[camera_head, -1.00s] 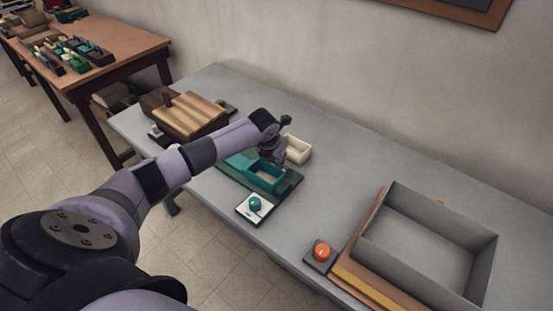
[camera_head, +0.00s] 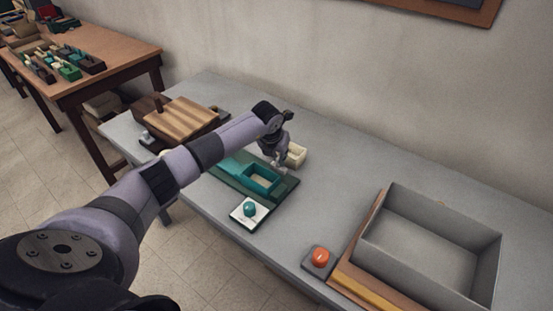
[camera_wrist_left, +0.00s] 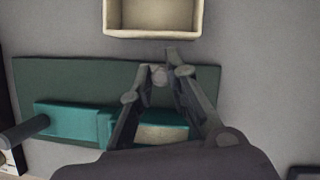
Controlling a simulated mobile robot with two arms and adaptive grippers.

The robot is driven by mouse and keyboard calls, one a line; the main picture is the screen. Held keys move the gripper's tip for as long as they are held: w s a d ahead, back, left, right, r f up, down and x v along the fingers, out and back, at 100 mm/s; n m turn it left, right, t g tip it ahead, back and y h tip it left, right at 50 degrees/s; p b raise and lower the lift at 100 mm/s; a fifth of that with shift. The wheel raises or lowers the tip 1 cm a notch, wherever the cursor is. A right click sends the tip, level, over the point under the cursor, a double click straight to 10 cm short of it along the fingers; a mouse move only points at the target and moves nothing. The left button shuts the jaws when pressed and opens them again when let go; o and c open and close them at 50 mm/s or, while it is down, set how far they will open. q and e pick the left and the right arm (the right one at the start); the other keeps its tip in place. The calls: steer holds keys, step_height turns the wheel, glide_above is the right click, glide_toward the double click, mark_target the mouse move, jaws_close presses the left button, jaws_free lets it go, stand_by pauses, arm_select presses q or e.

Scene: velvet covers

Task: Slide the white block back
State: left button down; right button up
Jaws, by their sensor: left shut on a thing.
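My left gripper (camera_head: 281,167) is above the back edge of the dark green board (camera_head: 283,192), beside the teal frame. In the left wrist view its fingers (camera_wrist_left: 160,72) close on a small pale piece (camera_wrist_left: 159,76), mostly hidden between the tips. I cannot tell whether this piece is part of the white block. The teal frame (camera_head: 262,178), with a pale floor, sits on the board. A cream open box (camera_head: 297,155) stands just behind the gripper, and it also shows in the left wrist view (camera_wrist_left: 153,33). My right gripper is not in view.
A white plate with a teal knob (camera_head: 249,210) lies in front of the board. A striped wooden box (camera_head: 181,118) stands at the left. An orange button (camera_head: 320,257) and a large grey bin (camera_head: 440,240) are at the right. The grey table between is clear.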

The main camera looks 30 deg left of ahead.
arm_select(q)
steer(key=c, duration=1.5)
jaws_free()
steer(key=shift+w, duration=0.25)
steer(key=shift+c, duration=0.2)
steer(key=shift+s, duration=0.1)
steer(key=v, duration=1.2)
